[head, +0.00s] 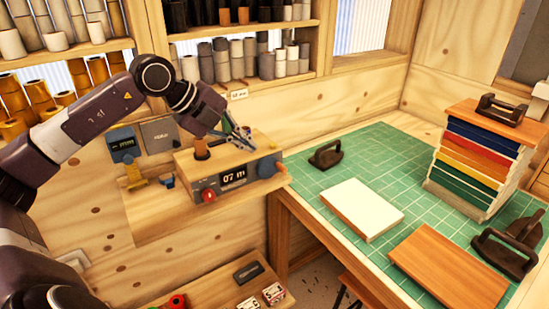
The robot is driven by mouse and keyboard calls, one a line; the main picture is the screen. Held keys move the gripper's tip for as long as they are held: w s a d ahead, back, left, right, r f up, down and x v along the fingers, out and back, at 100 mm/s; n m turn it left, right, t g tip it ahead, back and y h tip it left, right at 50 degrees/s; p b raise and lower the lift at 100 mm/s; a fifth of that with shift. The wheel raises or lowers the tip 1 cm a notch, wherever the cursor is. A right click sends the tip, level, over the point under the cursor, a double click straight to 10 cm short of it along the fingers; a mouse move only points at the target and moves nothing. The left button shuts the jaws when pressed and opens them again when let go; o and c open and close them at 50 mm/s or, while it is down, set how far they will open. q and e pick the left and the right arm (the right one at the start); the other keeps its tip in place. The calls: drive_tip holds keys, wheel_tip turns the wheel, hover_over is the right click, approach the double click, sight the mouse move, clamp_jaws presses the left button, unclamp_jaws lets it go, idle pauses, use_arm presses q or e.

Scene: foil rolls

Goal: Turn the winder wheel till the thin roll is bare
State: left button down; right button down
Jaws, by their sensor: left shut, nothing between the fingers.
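The winder is a wooden box (184,170) on a wooden shelf, with a dark display reading "07 m". My left gripper (243,136) is shut and empty, just above the top of the box. My right gripper is out of view.
A green cutting mat (325,210) at the right holds a white-topped block (361,208), a brown board (448,268), dark hand tools and a stack of coloured books (470,165). Racks of rolls (222,60) line the back wall. A lower shelf (215,290) holds small items.

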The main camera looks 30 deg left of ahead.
use_arm(q)
drive_tip(key=a, duration=0.1)
drive_tip(key=p, duration=0.7)
approach(280, 167)
drive_tip(key=shift+y, duration=0.3)
drive_tip(key=x, duration=0.5)
drive_tip(key=shift+w+d+f, duration=0.1)
drive_tip(key=shift+w+d, duration=0.2)
drive_tip(key=shift+d, duration=0.15)
drive_tip(key=shift+w+d+f, duration=0.1)
drive_tip(key=shift+w+f, duration=0.15)
drive_tip(key=shift+f, duration=0.3)
